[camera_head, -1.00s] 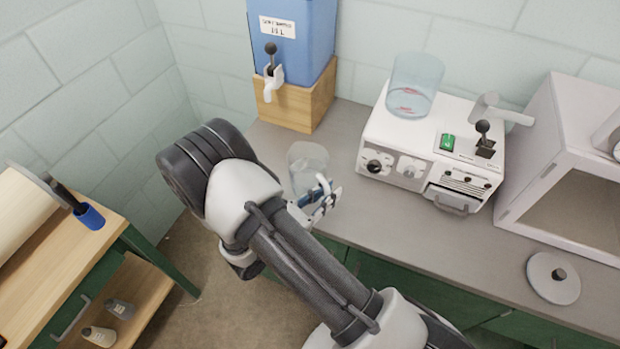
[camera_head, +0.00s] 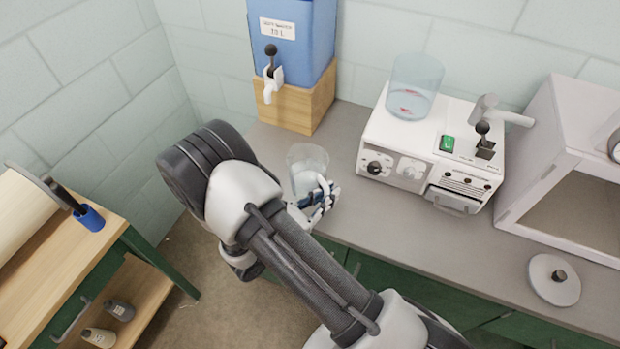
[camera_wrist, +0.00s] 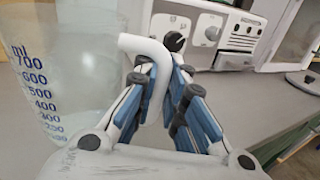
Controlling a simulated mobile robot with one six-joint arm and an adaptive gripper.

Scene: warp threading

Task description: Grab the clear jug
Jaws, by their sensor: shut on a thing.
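The clear jug (camera_head: 308,165) stands on the grey counter below the blue water tank. In the wrist view the jug (camera_wrist: 60,70) fills the left side, with blue millilitre marks and a white handle (camera_wrist: 150,50). My gripper (camera_head: 318,198) is at the jug's near right side. In the wrist view my gripper (camera_wrist: 168,100) has its blue-padded fingers on both sides of the handle, shut on it. The jug looks upright. Its base is partly hidden by my gripper in the head view.
The blue tank (camera_head: 300,40) with a tap sits on a wooden block (camera_head: 300,105). A white machine (camera_head: 400,135) bearing a clear cylinder (camera_head: 414,85) stands to the right. A white cabinet (camera_head: 540,150) and a round lid (camera_head: 553,280) are farther right. Counter (camera_head: 350,215) between is clear.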

